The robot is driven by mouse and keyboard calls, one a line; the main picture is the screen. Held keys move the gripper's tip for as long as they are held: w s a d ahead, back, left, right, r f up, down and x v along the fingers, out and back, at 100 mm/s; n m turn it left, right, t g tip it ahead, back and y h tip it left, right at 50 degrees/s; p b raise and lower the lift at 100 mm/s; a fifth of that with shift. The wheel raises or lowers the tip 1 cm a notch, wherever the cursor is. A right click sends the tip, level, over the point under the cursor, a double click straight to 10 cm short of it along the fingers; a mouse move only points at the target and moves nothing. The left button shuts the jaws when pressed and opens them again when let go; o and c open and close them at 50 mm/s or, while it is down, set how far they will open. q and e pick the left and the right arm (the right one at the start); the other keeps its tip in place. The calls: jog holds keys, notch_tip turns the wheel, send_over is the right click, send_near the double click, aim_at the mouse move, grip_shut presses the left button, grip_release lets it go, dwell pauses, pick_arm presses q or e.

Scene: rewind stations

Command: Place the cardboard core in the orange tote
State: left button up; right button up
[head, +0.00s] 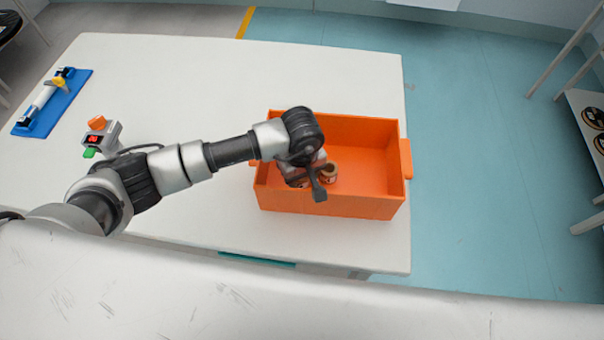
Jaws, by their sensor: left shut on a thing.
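The orange tote (340,202) stands on the white table, near its right edge. My left arm reaches in from the left, and my left gripper (316,180) points down over the left part of the tote. It is shut on a small brown cardboard core (331,172), which shows beside the fingers at the tote's opening. The gripper hides part of the core, and I cannot tell whether the core touches the tote floor. My right gripper is not in view.
The white table (230,75) is clear behind the tote. A blue board (75,88) with a white roller lies at the far left. A small device with orange and green buttons (97,138) stands behind my left arm. A shelf with dark reels (592,118) is at the right.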

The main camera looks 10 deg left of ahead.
pick_arm(q)
jog(key=shift+f, duration=0.45)
jog(key=shift+f, duration=0.2)
jog(key=o, duration=0.6)
jog(key=shift+r, duration=0.1)
